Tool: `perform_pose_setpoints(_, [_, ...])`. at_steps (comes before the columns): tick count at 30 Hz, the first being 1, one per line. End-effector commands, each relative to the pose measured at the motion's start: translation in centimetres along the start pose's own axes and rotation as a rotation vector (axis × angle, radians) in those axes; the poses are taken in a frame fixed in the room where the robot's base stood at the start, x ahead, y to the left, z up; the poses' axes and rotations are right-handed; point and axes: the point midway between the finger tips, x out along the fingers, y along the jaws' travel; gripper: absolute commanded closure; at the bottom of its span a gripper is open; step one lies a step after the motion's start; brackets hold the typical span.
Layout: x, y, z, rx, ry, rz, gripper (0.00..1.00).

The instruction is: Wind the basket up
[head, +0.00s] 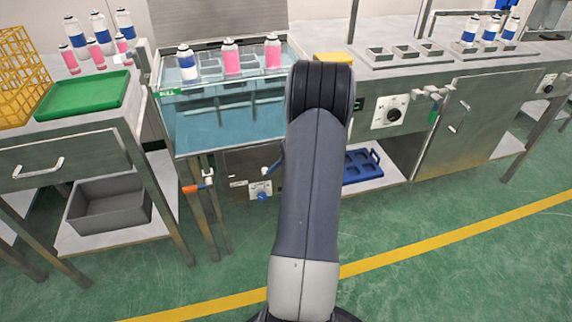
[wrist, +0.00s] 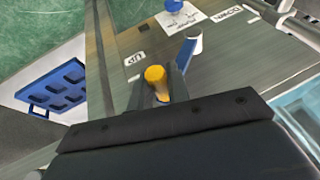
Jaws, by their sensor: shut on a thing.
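The glass-walled water bath (head: 185,135) stands left of centre in the head view. A grey slatted frame, seemingly the basket (head: 235,108), shows inside it behind the glass; its exact height is unclear. The crank's white hub (head: 267,170) is on the panel below the bath, and its blue arm (wrist: 186,54) shows in the wrist view. My gripper (wrist: 158,88) is shut on the crank's yellow knob (wrist: 155,75), which sits between the fingers. In the head view my arm hides the gripper and knob. An "UP" label (wrist: 133,58) is beside the knob.
Three cans (head: 231,57) stand in a row at the top of the bath. A blue valve knob (head: 262,197) is below the crank. A blue tray (head: 362,165) lies on the shelf to the right. An orange-handled valve (head: 193,188) is to the left.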

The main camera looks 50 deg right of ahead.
Motion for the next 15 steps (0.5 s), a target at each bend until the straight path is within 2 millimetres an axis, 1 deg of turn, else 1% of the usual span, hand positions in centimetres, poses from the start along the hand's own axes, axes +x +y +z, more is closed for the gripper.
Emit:
perform_pose_setpoints(1, [1.1,1.0,0.7,0.02,-0.003,-0.033,1.0])
perform_pose_setpoints(4, [1.8,1.9,1.0,0.056,-0.003,-0.118,1.0])
perform_pose_setpoints(9, [2.7,3.0,1.4,0.117,-0.003,-0.267,1.0])
perform_pose_setpoints(15, [4.0,3.9,1.9,0.183,-0.006,-0.432,1.0])
